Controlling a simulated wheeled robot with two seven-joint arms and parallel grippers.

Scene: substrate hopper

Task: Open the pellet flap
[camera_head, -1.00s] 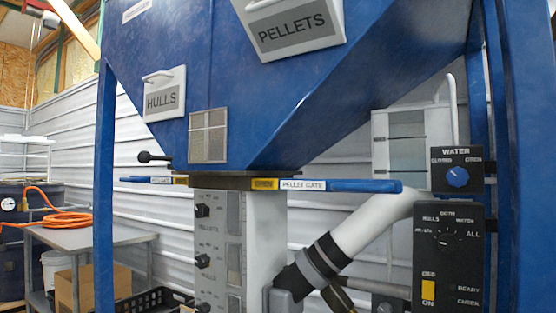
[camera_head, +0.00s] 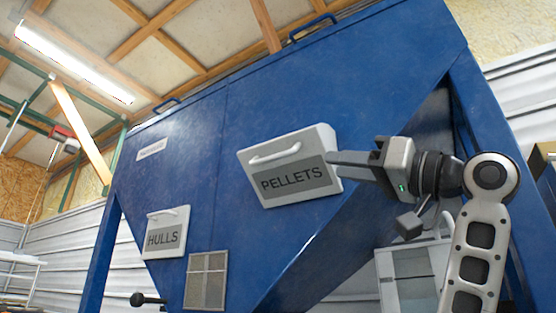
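The pellet flap is a white panel (camera_head: 318,143) with a grey PELLETS label and a pale bar handle (camera_head: 274,154) across its upper left. It sits on the sloping blue hopper face and looks closed. My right gripper (camera_head: 335,158) comes in from the right, its fingers pointing left and overlapping the flap's right edge in the picture. Whether it touches the flap cannot be told. The fingers show edge-on, so their opening is unclear; nothing shows held in them. They are to the right of the handle. My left gripper is out of view.
A smaller white HULLS flap (camera_head: 165,217) is at the lower left of the hopper (camera_head: 210,130). A grey mesh panel (camera_head: 206,281) and a black knob (camera_head: 148,299) are below. A blue leg (camera_head: 100,255) stands at left. The space before the flap's left side is clear.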

